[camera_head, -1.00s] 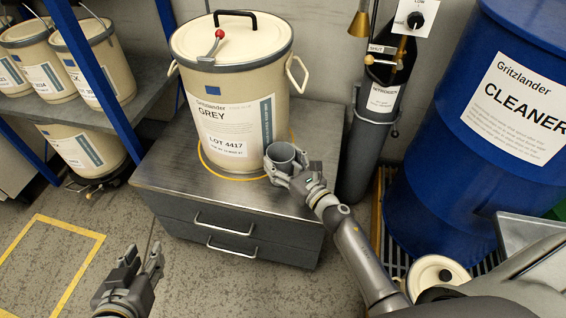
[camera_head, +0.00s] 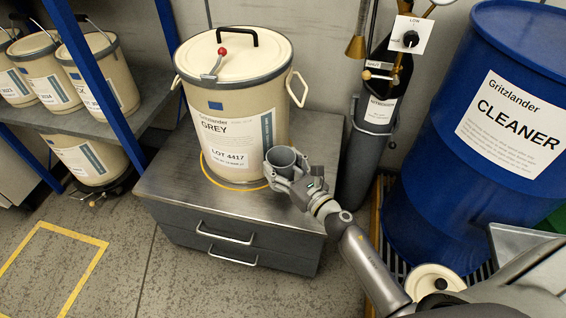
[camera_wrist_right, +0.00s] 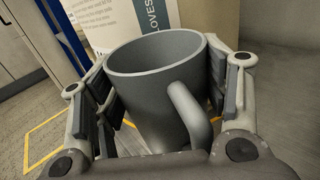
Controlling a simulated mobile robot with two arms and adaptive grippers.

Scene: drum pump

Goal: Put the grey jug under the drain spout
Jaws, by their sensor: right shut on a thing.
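The grey jug (camera_head: 282,158) is at the front right of the drum labelled GREY (camera_head: 228,105), over the cabinet top. My right gripper (camera_head: 288,172) is shut on it. In the right wrist view the jug (camera_wrist_right: 150,75) is upright and looks empty, with its handle toward the camera and a finger on either side. The drum's label stands just behind it. I cannot tell whether the jug's base touches the cabinet. No drain spout shows clearly in either view. My left gripper is not in view.
The drum stands inside a yellow ring (camera_head: 212,178) on the metal cabinet (camera_head: 165,182). A dark cylinder (camera_head: 366,150) and a blue CLEANER drum (camera_head: 480,165) stand to the right. Shelves with cream pails (camera_head: 40,75) are at left. The cabinet's front left is clear.

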